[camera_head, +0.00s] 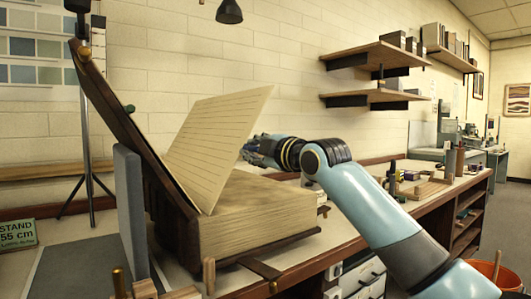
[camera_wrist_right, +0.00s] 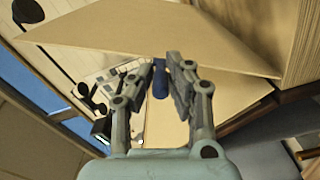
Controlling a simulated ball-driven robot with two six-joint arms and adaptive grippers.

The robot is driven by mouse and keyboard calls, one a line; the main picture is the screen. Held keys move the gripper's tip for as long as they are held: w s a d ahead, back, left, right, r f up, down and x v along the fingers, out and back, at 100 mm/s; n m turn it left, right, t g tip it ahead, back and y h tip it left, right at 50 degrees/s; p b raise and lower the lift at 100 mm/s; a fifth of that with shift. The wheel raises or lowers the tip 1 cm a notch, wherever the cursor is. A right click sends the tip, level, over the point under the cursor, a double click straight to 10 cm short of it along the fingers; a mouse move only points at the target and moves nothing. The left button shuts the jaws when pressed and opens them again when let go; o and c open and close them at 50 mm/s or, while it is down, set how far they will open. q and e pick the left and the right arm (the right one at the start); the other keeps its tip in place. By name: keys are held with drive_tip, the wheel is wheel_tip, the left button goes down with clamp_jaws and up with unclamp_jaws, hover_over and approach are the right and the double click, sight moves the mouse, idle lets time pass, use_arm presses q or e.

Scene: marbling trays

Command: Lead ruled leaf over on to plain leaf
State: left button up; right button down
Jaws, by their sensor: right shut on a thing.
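The ruled leaf (camera_head: 215,125), cream with thin lines, stands tilted up from the spine of a thick open book. The plain top (camera_head: 262,192) of the page block lies to its right; I cannot tell the plain leaf apart from it. My right gripper (camera_head: 262,147) is at the leaf's right edge, partly hidden behind it. In the wrist view my right gripper (camera_wrist_right: 163,65) is shut on a small dark blue rounded piece (camera_wrist_right: 160,80). A broad tan sheet (camera_wrist_right: 150,32) spans beyond the fingertips; whether they touch it is unclear. My left gripper is not in view.
The book's dark cover (camera_head: 110,110) leans up at the left, beside a grey upright panel (camera_head: 130,215). A dark strap (camera_head: 260,268) lies at the book's front. Small wooden items (camera_head: 430,187) stand on the bench at right. Wall shelves (camera_head: 375,57) hang above.

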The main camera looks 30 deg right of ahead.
drive_tip(key=s+a+r+n+p, duration=0.1)
drive_tip(key=a+n+p, duration=0.4)
drive_tip(key=a, duration=0.8)
drive_tip(key=shift+r+n, duration=0.6)
drive_tip(key=shift+n, duration=0.4)
drive_tip(key=shift+a, duration=0.15)
drive_tip(key=c, duration=1.3)
unclamp_jaws()
drive_tip(key=shift+f, duration=0.1)
